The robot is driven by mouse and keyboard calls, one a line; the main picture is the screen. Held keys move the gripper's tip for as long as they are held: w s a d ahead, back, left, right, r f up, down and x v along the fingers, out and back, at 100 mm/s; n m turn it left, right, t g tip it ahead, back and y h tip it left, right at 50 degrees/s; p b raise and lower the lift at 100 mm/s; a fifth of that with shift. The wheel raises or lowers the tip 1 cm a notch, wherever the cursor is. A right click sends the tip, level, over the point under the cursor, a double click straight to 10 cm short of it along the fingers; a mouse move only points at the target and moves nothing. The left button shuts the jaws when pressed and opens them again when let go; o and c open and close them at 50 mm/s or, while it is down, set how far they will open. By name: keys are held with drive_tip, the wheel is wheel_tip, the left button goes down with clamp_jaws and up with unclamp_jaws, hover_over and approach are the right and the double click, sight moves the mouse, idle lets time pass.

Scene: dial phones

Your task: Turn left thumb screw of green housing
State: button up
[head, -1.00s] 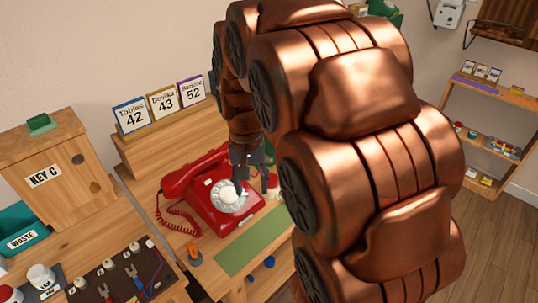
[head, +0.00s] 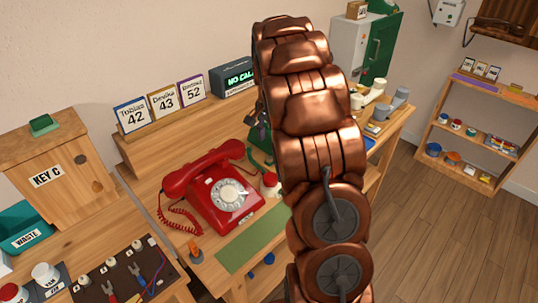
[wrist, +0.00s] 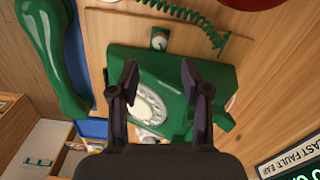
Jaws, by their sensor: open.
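The green housing (wrist: 172,62) of a dial phone fills the middle of the wrist view, with its pale dial (wrist: 148,103) partly behind my gripper. My gripper (wrist: 160,75) is open and empty over the housing, its two fingers apart. The green handset (wrist: 52,55) lies off the housing at left.
A red phone (head: 222,190) stands left of my arm on the wooden bench, beside a green mat (head: 250,238). A green coiled cord (wrist: 190,15) runs above the housing in the wrist view.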

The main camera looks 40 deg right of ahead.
sight(270, 157)
drive_tip(key=shift+f+p, duration=0.65)
drive_tip(key=shift+f, duration=3.2)
clamp_jaws()
